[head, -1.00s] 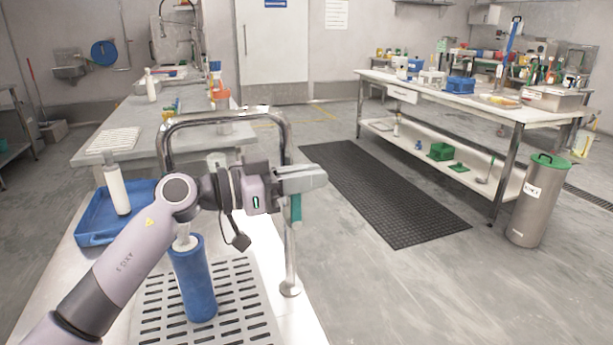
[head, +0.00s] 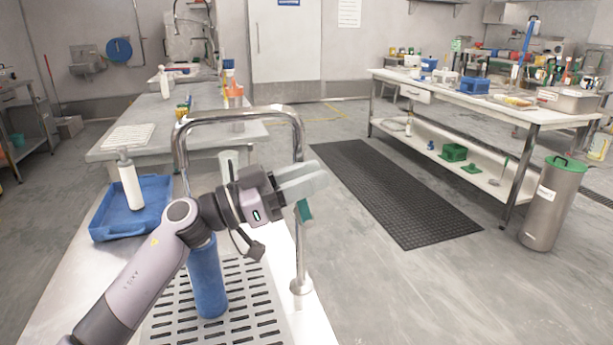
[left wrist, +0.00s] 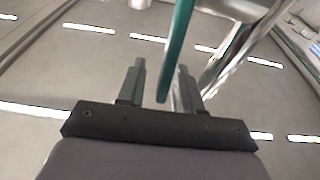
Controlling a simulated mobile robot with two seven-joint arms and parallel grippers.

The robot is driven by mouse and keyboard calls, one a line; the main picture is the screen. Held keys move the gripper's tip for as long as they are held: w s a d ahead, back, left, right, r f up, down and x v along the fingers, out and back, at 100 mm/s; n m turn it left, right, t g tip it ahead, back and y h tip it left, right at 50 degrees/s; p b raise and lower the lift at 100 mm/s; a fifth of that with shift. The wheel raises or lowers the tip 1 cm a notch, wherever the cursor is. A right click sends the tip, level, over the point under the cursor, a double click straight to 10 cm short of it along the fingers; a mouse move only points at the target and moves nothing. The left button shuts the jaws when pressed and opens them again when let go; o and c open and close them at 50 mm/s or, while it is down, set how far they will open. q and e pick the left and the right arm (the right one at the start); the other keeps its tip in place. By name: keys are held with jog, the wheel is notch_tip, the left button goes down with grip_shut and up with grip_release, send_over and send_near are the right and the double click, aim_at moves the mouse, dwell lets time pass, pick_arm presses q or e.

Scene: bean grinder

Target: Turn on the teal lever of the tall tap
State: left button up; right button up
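The tall tap (head: 236,116) is a chrome arch in the head view, its post standing at the right on a round base. Its teal lever (head: 304,211) shows just below my left gripper (head: 312,178), by the post. In the left wrist view the teal lever (left wrist: 178,50) comes down from the top, its lower end between the two fingertips of my left gripper (left wrist: 160,85). The fingers are apart, with a gap visible on the lever's left side; I cannot tell whether they touch it. My right gripper is not in view.
A blue cylinder (head: 207,282) stands on the slotted drain plate (head: 245,322) under the tap, partly behind my left arm. A blue tray (head: 108,232) with a white bottle (head: 131,183) lies at the left. The floor right of the counter is clear around the black mat (head: 395,190).

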pick_arm(q)
jog(key=v, duration=0.7)
dwell(0.3)
